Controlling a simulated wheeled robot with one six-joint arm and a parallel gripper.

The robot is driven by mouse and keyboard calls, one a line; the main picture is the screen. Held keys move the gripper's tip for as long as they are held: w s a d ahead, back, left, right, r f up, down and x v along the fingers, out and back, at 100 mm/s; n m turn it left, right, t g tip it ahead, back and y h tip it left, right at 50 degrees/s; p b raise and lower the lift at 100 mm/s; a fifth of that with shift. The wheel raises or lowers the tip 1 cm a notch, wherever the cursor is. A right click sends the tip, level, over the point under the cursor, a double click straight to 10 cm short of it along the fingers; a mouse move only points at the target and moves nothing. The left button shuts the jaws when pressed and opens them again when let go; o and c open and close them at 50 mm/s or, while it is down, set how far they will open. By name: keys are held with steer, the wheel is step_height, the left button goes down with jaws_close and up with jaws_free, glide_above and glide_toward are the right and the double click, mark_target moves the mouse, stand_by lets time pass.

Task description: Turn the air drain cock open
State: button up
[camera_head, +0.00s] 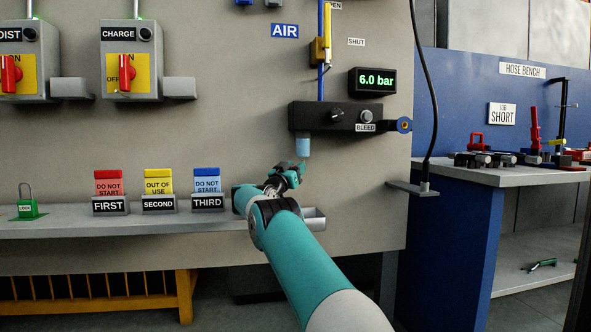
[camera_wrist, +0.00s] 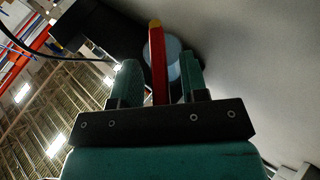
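The air unit is a black block (camera_head: 335,116) on the panel, with a pale blue bowl (camera_head: 303,146) hanging below its left end. In the wrist view the bowl (camera_wrist: 174,58) is behind a red lever (camera_wrist: 158,65) with a yellow tip. This lever appears to be the drain cock's handle; in the head view it is too small to make out. My gripper (camera_head: 297,170) is just under the bowl. In the wrist view its two green fingers (camera_wrist: 160,78) are apart, one on each side of the lever, with visible gaps. The lever's lower end is hidden by my gripper.
A black cable (camera_head: 428,120) hangs at the right, before the hose bench (camera_head: 480,176).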

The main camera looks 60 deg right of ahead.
steer(key=shift+a, duration=0.15)
steer(key=shift+w+a+f, duration=0.1)
steer(key=shift+a+f, duration=0.05)
steer(key=shift+a, duration=0.05)
steer(key=a, duration=1.2)
steer(key=shift+s+a, duration=0.2)
steer(key=shift+a, duration=0.05)
